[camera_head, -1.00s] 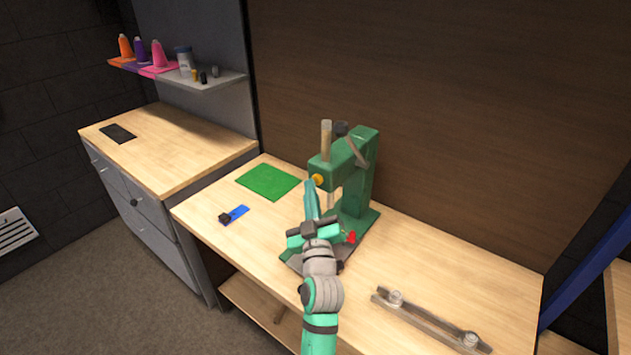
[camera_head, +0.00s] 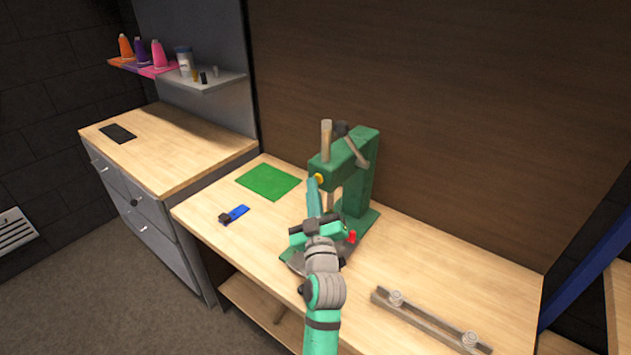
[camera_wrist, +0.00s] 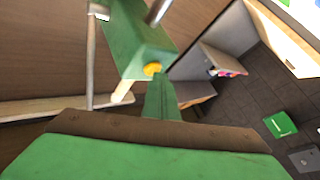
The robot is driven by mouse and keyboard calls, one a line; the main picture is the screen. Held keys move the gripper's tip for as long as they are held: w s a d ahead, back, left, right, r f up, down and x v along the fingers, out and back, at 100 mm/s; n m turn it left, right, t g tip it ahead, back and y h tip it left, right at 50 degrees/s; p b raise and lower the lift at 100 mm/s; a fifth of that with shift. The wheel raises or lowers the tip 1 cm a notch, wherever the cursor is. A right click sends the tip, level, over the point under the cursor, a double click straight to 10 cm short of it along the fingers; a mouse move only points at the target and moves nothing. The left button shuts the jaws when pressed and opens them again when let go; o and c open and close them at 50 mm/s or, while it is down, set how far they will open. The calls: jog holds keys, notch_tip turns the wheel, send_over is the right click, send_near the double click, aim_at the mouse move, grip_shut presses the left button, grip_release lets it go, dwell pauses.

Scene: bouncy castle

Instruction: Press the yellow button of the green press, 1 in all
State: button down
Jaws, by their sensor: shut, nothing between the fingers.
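The green press (camera_head: 358,180) stands on the wooden table, with its yellow button (camera_head: 318,178) on the front of its head. The press head also shows in the wrist view (camera_wrist: 138,38), with the yellow button (camera_wrist: 152,69) low on its near face. My gripper (camera_head: 314,180) is shut and empty. Its fingertips are at the button's lower edge in the head view. In the wrist view my fingers point up to just below the button. I cannot tell whether they touch it. The press base is partly hidden by my arm.
A green mat (camera_head: 268,181) and a blue-and-black tool (camera_head: 235,215) lie left of the press. A red part (camera_head: 351,237) sits at the press base. A metal bar with two knobs (camera_head: 430,318) lies at the front right. A shelf (camera_head: 215,82) holds thread spools.

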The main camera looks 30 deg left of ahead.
jog(key=shift+s, duration=1)
jog(key=shift+s+a, duration=0.15)
jog(key=shift+s, duration=1.1)
jog(key=shift+s+a, duration=0.1)
jog(key=shift+s, duration=1.15)
